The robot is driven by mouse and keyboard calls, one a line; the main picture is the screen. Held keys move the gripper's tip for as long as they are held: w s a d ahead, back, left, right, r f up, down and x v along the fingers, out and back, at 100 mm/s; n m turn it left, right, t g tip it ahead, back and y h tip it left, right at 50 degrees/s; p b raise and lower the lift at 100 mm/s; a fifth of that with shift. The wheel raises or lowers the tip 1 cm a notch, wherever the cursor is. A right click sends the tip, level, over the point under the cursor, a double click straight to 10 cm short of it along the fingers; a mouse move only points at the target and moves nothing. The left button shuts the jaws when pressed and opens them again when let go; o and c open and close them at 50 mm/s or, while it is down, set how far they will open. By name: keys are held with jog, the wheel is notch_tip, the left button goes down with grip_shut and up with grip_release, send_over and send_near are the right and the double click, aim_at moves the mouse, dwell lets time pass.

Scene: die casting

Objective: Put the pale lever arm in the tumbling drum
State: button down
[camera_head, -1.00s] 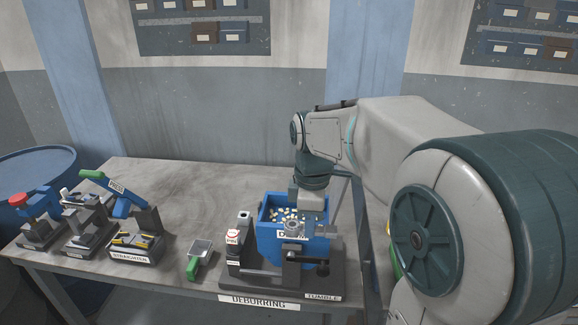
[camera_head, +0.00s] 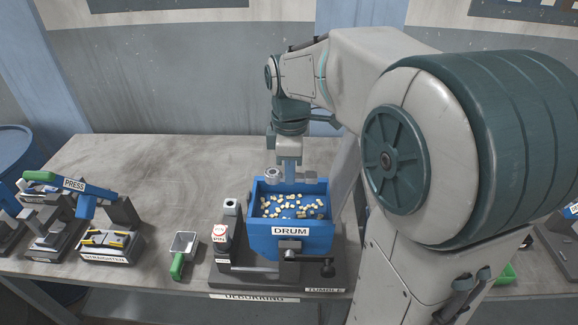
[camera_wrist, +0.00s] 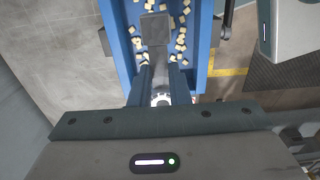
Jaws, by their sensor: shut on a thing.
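The blue tumbling drum (camera_head: 290,245), labelled DRUM, is open at the top and holds many small pale chips. My gripper (camera_head: 290,172) is above the drum's back edge in the head view. It is shut on the pale lever arm (camera_head: 272,176), whose round, ring-like end shows left of the fingers. In the wrist view the fingers (camera_wrist: 160,85) clasp the lever arm, whose grey block end (camera_wrist: 155,29) is over the drum (camera_wrist: 121,45). The fingers hide part of the lever arm.
A PIN post (camera_head: 221,240) stands left of the drum, and a crank handle (camera_head: 325,268) is at its front right. A green-handled scoop (camera_head: 182,255), a straightening fixture (camera_head: 110,247) and a press (camera_head: 75,195) are farther left. The back left tabletop is clear.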

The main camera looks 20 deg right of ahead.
aim_at(290, 210)
jog(key=shift+f+b, duration=3.25)
jog(key=shift+f, duration=1.15)
jog(key=c, duration=1.3)
grip_release()
